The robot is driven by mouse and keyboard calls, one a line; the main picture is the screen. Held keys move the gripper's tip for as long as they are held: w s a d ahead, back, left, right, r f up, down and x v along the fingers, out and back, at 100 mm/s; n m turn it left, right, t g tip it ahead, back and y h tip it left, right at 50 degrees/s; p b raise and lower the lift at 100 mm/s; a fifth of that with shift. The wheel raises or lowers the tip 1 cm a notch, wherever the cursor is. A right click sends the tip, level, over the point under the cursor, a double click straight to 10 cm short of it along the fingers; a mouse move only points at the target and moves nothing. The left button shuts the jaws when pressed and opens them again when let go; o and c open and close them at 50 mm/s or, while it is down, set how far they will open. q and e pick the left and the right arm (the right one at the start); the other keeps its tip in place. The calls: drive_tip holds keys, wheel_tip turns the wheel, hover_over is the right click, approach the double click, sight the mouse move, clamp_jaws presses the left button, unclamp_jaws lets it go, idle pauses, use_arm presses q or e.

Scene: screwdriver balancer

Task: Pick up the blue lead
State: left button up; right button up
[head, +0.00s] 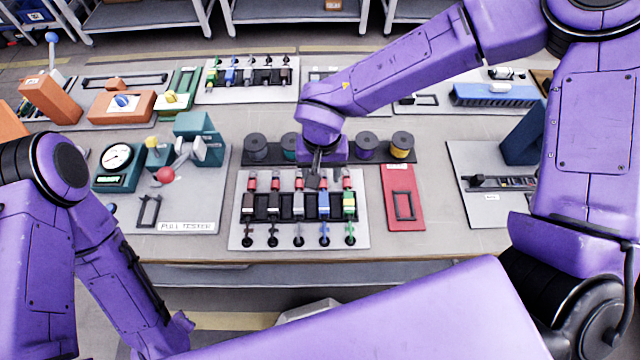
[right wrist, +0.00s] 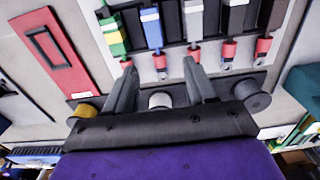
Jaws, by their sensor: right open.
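The blue lead (head: 323,203) stands in a black holder on a white board, between a white-grey lead (head: 298,203) and a green lead (head: 349,203). It has a blue-and-white body and a red sleeve at its far end. The right wrist view also shows the blue lead (right wrist: 152,28), with its red end between the fingertips. My right gripper (right wrist: 160,68) is open, its fingers on either side of that end with nothing clearly gripped. In the head view the right gripper (head: 314,180) partly hides that end. My left arm shows at lower left, but its fingers cannot be made out.
A dark rack of spools (head: 402,145) stands just behind the lead board, partly hidden by my right arm. A red plate (head: 403,200) lies to the right and a pull tester (head: 190,226) to the left. More coloured leads (head: 248,76) stand on a farther board.

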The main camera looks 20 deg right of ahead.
sight(324, 197)
drive_tip(key=f, duration=0.1)
drive_tip(key=s+f, duration=0.1)
drive_tip(key=f, duration=0.1)
drive_tip(key=shift+s+f, duration=0.15)
drive_tip(key=shift+s, duration=0.1)
wheel_tip(324, 197, down, 5)
drive_tip(key=shift+w+r+p, duration=0.1)
drive_tip(key=shift+p, duration=0.25)
drive_tip(key=shift+r, duration=0.1)
clamp_jaws()
